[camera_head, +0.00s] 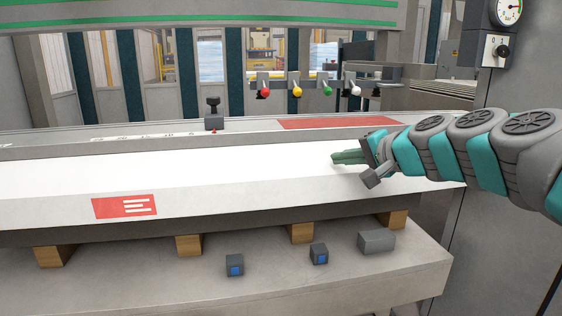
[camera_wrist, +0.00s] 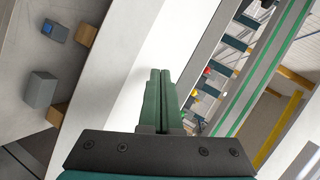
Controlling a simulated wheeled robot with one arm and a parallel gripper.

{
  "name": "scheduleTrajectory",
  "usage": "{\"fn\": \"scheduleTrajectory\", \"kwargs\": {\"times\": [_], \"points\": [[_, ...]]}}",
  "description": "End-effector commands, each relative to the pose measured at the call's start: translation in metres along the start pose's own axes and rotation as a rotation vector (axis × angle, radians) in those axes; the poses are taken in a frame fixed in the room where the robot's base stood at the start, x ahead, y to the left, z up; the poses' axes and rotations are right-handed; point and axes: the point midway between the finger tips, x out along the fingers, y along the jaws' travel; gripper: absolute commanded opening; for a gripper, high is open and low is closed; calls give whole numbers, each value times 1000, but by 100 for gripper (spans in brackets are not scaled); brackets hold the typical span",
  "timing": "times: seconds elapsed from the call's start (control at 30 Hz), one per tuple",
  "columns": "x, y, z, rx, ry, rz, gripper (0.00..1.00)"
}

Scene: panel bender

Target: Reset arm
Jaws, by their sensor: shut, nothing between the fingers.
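My arm reaches in from the right in the head view, over the right end of the white panel surface (camera_head: 180,168). My gripper (camera_head: 336,158) points left just above or at that surface; I cannot tell whether it touches. In the wrist view my gripper (camera_wrist: 160,74) shows two green fingers lying side by side, shut with nothing between them. The white surface (camera_wrist: 170,40) runs behind the fingers.
Below the panel, wooden blocks (camera_head: 189,245), two blue-faced cubes (camera_head: 235,265) (camera_head: 319,254) and a grey block (camera_head: 376,241) sit on a ledge. Behind are a dark stop (camera_head: 213,113) and coloured knobs (camera_head: 297,91). A gauge post (camera_head: 495,50) stands at right.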

Motion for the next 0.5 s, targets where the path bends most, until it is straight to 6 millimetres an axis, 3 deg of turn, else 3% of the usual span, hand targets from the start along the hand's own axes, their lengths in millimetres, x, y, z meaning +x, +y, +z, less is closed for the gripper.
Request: {"fn": "scheduleTrajectory", "kwargs": {"times": [0.03, 0.1, 0.27, 0.37, 0.5], "points": [[3, 12, 31, -50, -57, 50, 0], [3, 34, 76, -121, -145, 128, 0], [-15, 101, 164, -271, -338, 326, 0], [-39, 149, 208, -354, -455, 457, 0], [-88, 217, 257, -449, -610, 652, 0]]}}
